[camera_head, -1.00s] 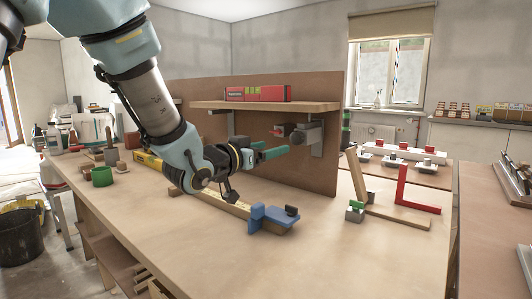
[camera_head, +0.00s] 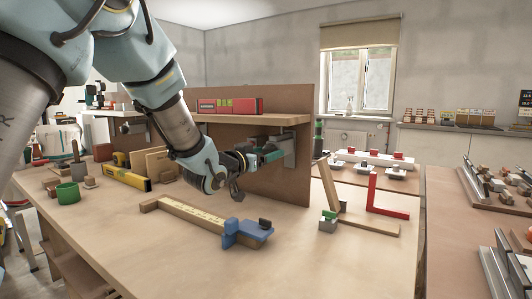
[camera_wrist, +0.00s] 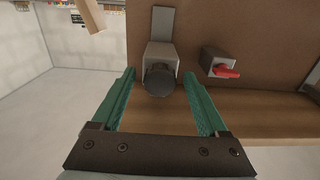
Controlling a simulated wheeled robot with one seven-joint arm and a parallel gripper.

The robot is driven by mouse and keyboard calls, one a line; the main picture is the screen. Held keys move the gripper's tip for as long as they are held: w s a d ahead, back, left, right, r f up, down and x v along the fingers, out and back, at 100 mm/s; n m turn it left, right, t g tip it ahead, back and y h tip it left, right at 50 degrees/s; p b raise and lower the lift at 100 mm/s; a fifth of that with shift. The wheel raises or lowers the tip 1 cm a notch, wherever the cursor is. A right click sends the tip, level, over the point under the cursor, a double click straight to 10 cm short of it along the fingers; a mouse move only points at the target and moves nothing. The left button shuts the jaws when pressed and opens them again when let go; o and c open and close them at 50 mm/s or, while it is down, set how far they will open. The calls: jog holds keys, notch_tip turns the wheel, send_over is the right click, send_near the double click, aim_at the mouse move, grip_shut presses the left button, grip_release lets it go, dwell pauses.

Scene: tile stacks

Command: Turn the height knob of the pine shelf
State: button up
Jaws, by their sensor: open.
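The pine shelf (camera_head: 250,119) is a light board on an upright brown panel (camera_head: 296,180), with a grey bracket (camera_head: 288,148) under its right end. In the wrist view, a dark round knob (camera_wrist: 159,80) sticks out of a grey block (camera_wrist: 160,53). My gripper (camera_head: 270,153) is under the shelf; its green fingers also show in the wrist view (camera_wrist: 161,88). They are open, one on each side of the knob, with visible gaps. I cannot tell how deep the knob sits between them. In the head view my gripper hides the knob.
A grey block with a red lever (camera_wrist: 224,70) sits beside the knob. A red level (camera_head: 230,105) lies on the shelf. A blue clamp (camera_head: 246,234) on a wooden bar, a yellow level (camera_head: 127,179) and a green cup (camera_head: 67,193) stand on the bench. The bench front is clear.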

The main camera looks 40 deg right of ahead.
jog(key=shift+c, duration=0.2)
grip_shut()
dwell(0.4)
